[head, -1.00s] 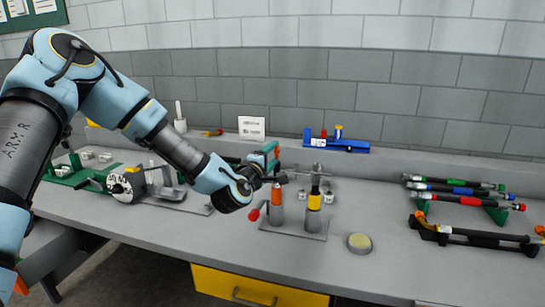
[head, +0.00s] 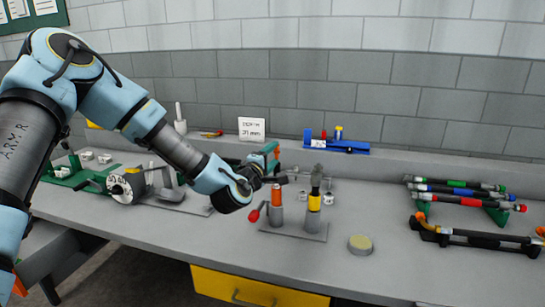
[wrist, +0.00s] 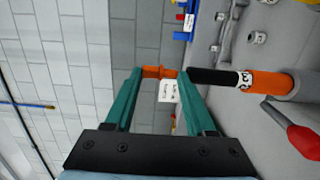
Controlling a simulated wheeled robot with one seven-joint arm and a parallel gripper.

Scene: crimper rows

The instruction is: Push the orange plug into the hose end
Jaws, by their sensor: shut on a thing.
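The orange plug (wrist: 159,72) is held between the two teal fingers of my gripper (wrist: 160,80) in the wrist view. The black hose end (wrist: 212,77) is lined up beside it, just past one fingertip. I cannot tell whether plug and hose touch, as the fingertip hides the join. The hose comes out of an orange collar (wrist: 268,82) on a grey post. In the head view this orange collar (head: 277,194) stands upright on the bench, below my gripper (head: 273,165).
A red-knobbed lever (head: 256,213) sits close left of the post. A second post with a yellow band (head: 314,202) stands to its right. The front bench is mostly clear.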

